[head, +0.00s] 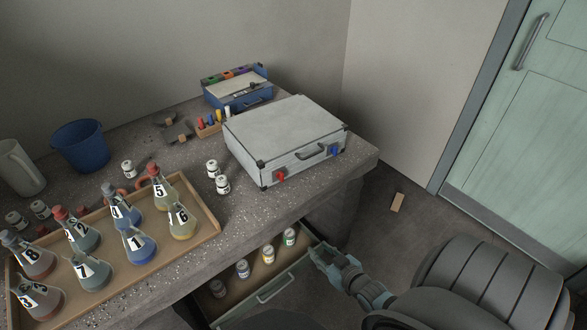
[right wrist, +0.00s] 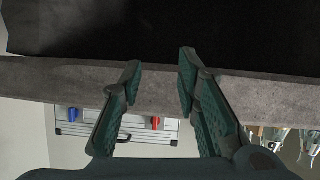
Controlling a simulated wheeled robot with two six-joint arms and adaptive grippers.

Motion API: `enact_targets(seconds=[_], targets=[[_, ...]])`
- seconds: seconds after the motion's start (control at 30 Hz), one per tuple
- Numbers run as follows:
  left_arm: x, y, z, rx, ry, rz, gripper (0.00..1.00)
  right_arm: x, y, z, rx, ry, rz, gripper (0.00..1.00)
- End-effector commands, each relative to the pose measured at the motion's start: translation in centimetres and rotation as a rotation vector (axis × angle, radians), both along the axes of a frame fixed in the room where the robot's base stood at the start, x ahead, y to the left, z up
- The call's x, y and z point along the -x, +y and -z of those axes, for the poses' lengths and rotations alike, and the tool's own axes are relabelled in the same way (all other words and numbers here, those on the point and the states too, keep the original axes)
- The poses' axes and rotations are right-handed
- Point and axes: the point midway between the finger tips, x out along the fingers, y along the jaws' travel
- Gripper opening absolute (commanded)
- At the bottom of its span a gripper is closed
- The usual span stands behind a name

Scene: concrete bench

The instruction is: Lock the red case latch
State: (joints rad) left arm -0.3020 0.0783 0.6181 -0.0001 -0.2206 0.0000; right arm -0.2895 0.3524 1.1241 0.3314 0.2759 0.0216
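The closed silver-grey case (head: 283,130) lies flat near the bench's right end. The red latch (head: 279,176) is at the left of its front face and the blue latch (head: 335,150) at the right, with a black handle between. Whether the red latch is locked is too small to tell. My right gripper (head: 322,256) is below and in front of the bench edge, apart from the case. The right wrist view looks inverted: the gripper (right wrist: 159,66) is open and empty, with the red latch (right wrist: 155,123) and case (right wrist: 100,132) beyond. My left gripper is not in view.
An open drawer (head: 275,290) with several small jars sticks out beside my right gripper. A wooden tray (head: 205,228) of flasks stands at left. White jars (head: 222,184) stand close left of the case. A blue toolbox (head: 238,92) is behind it.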

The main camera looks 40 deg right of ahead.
Motion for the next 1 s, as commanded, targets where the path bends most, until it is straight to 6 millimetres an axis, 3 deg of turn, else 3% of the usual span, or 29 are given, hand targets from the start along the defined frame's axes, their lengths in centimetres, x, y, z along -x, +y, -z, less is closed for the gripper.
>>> enact_targets(seconds=[0.03,0.1,0.2,0.37,0.7,0.83,1.0], targets=[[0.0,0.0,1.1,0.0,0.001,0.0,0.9,-2.5,-0.8,-3.4,0.003,-0.138,-0.011,0.3],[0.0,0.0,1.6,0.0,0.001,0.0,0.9,-4.8,-1.3,-8.6,-0.006,-0.307,-0.026,0.3],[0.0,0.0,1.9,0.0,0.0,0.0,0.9,-6.3,-1.6,-12.4,-0.016,-0.428,-0.037,0.3],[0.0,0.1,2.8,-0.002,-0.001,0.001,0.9,-9.0,-1.9,-12.9,-0.017,-0.444,-0.038,0.3],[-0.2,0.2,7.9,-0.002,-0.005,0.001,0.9,-18.3,-2.9,-12.3,-0.017,-0.439,-0.037,0.3],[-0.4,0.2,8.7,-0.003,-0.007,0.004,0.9,-19.9,-3.0,-12.6,-0.017,-0.437,-0.039,0.3],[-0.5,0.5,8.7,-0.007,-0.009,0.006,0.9,-20.4,-3.1,-12.8,-0.018,-0.433,-0.036,0.3]])
